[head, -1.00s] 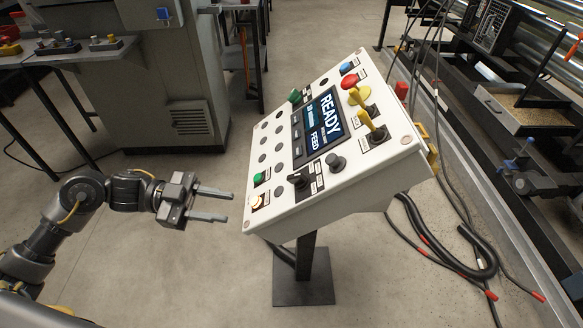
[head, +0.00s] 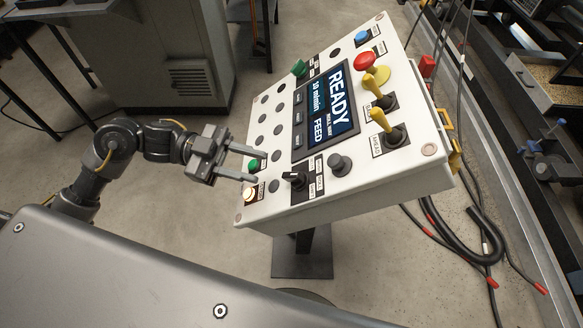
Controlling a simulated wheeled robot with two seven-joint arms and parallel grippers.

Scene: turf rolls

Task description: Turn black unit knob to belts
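A white tilted control panel (head: 380,178) stands on a dark post. A black selector knob (head: 296,180) with a white pointer line sits near its lower edge, with small labels to its right that are too small to read. A plain dark round knob (head: 339,164) is to its right. My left gripper (head: 260,166) is open and empty, its two fingers pointing right at the panel's lower left corner. It is left of the selector knob and apart from it. Its fingertips overlap the panel edge in the picture; contact cannot be told. My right gripper is out of view.
The panel screen (head: 325,110) reads READY and FEED. A green button (head: 253,165) and a lit cream button (head: 250,194) are close to my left fingers. Yellow levers (head: 380,118) and a red button (head: 364,62) are farther right. Black hoses (head: 470,240) lie on the floor at right.

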